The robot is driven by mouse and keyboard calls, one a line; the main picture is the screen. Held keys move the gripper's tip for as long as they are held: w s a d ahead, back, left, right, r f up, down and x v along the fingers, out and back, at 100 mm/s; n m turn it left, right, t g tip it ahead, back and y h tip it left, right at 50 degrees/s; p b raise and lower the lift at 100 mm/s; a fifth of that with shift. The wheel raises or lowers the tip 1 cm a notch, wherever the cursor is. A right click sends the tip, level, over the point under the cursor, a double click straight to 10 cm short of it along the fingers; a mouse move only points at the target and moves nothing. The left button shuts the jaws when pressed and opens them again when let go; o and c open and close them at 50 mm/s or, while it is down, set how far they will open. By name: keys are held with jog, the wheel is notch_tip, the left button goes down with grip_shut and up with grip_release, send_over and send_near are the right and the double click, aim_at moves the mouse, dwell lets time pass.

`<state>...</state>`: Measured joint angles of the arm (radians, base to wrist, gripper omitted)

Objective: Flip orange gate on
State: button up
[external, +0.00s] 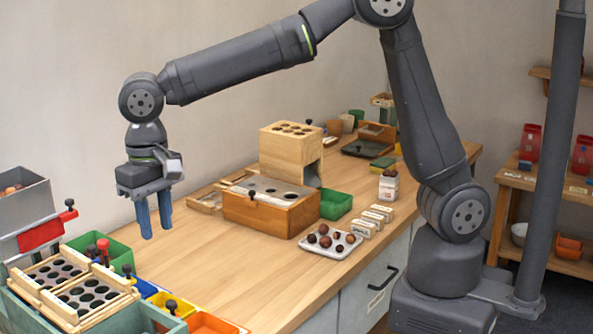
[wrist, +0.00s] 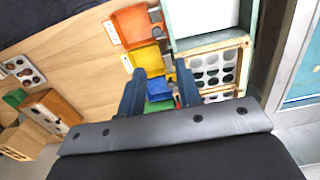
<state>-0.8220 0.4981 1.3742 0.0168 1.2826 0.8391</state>
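My gripper (external: 154,232) is open and empty, its two blue fingers pointing down above the bare wood behind the sorting unit. In the wrist view my gripper (wrist: 161,67) spans the row of coloured bins, with its fingertips near the yellow bin (wrist: 146,58). The orange bin (wrist: 133,24) lies farther up in the wrist view and shows partly at the bottom edge of the external view (external: 208,323). A small dark lever knob (wrist: 155,14) is at the orange bin's inner side. The orange gate itself is too small to make out, and its position cannot be told.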

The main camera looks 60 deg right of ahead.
aim_at(180, 291)
jog(key=w+d+f+m+g, duration=0.1)
jog(key=w+f, duration=0.1)
jog(key=w+d+f+m+g+y, duration=0.1)
jog(key=w+f+m, duration=0.1)
jog(key=f, duration=0.1)
jog(key=w+d+f+m+g+y, duration=0.1)
jog(key=w+f+m, duration=0.1)
jog(key=f, duration=0.1)
jog(key=shift+d+g, duration=0.4)
grip_shut()
jog(key=x, duration=1)
jog(key=shift+r, duration=0.1)
notch_tip(180, 291, up, 4)
jog(key=shift+s+f, duration=0.1)
jog(key=shift+f, duration=0.05)
jog(key=v, duration=1)
